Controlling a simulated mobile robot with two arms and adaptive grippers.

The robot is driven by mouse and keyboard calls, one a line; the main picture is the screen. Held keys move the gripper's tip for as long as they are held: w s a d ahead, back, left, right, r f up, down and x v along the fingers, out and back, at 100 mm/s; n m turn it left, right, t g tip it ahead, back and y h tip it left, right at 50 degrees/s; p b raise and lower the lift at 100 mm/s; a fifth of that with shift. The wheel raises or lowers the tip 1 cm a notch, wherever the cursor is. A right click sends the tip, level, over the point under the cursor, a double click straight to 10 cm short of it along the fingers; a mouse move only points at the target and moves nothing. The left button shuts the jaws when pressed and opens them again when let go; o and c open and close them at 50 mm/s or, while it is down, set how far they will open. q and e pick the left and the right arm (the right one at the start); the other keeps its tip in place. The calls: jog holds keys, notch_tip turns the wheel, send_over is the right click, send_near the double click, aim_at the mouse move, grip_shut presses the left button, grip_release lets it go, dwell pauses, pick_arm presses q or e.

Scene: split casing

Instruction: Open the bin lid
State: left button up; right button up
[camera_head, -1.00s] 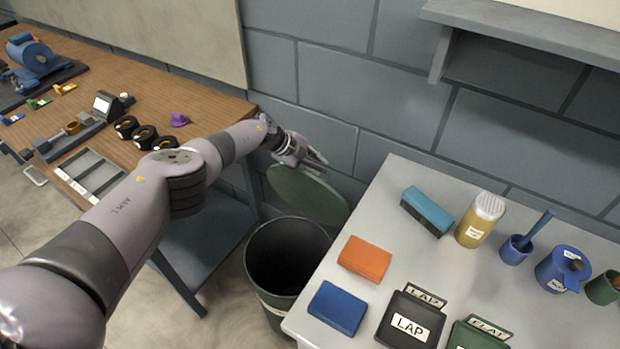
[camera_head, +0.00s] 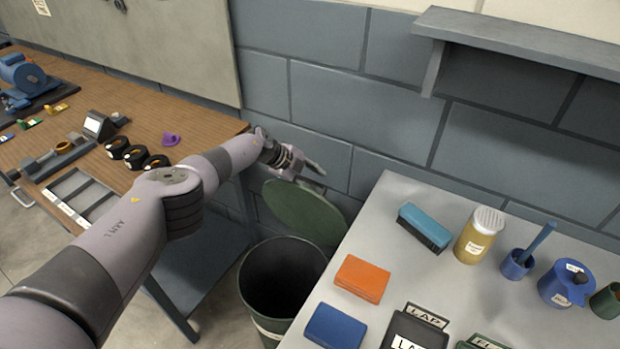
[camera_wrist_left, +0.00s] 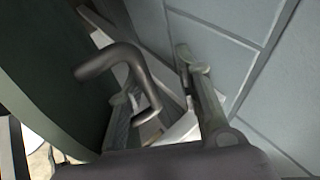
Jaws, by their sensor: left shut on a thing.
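The bin (camera_head: 270,322) is a dark green round bin on the floor between the two tables, and its open mouth shows a dark inside. Its green round lid (camera_head: 303,213) stands steeply tilted up behind the mouth, near the wall. My left gripper (camera_head: 313,172) is at the lid's upper edge, shut on the lid's handle. In the left wrist view the curved grey handle (camera_wrist_left: 112,62) reaches from the dark green lid (camera_wrist_left: 50,65) to between my fingers (camera_wrist_left: 160,90). The exact contact is partly hidden. My right gripper is out of view.
A grey table (camera_head: 400,255) with an orange box (camera_head: 362,278), a blue box (camera_head: 335,326) and several containers stands close right of the bin. A wooden workbench (camera_head: 200,108) is at left under my arm. The block wall (camera_head: 355,115) is close behind the lid.

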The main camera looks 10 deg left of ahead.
pick_arm(q)
jog(key=shift+s+a+r, duration=0.15)
jog(key=shift+s+a, duration=0.1)
jog(key=shift+s, duration=0.05)
jog(key=v, duration=1.1)
jog(key=shift+r, duration=0.25)
jog(key=shift+w, duration=0.1)
